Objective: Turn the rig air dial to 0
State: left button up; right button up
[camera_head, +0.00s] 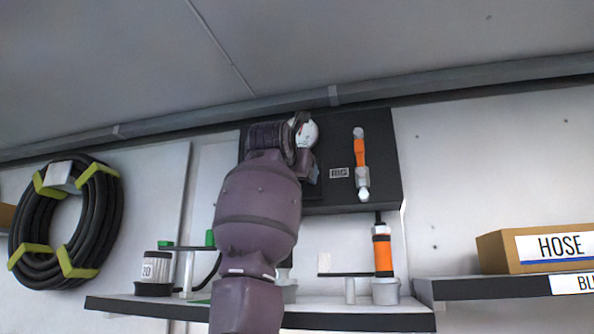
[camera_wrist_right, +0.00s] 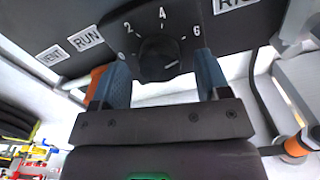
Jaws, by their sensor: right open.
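The rig air dial (camera_wrist_right: 158,52) is a black round knob in the right wrist view, with a scale around it showing 2, 4 and 6. Its pale pointer mark lies on the right side, turned roughly toward 6 or a little below it. My right gripper (camera_wrist_right: 162,75) is open, with one blue finger on each side of the knob. I cannot tell whether the fingers touch it. In the head view my right arm covers the left part of the black panel (camera_head: 385,150), and the dial is hidden there. My left gripper is not in view.
An orange-handled valve (camera_head: 360,155) sits on the panel's right part. Below, a shelf (camera_head: 365,318) holds an orange cylinder (camera_head: 382,255) and a metal canister (camera_head: 157,270). A coiled hose (camera_head: 105,215) hangs left. A HOSE box (camera_head: 545,248) stands right.

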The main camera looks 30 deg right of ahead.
jog(key=shift+w+d, duration=0.15)
jog(key=shift+d, duration=0.05)
jog(key=c, duration=0.9)
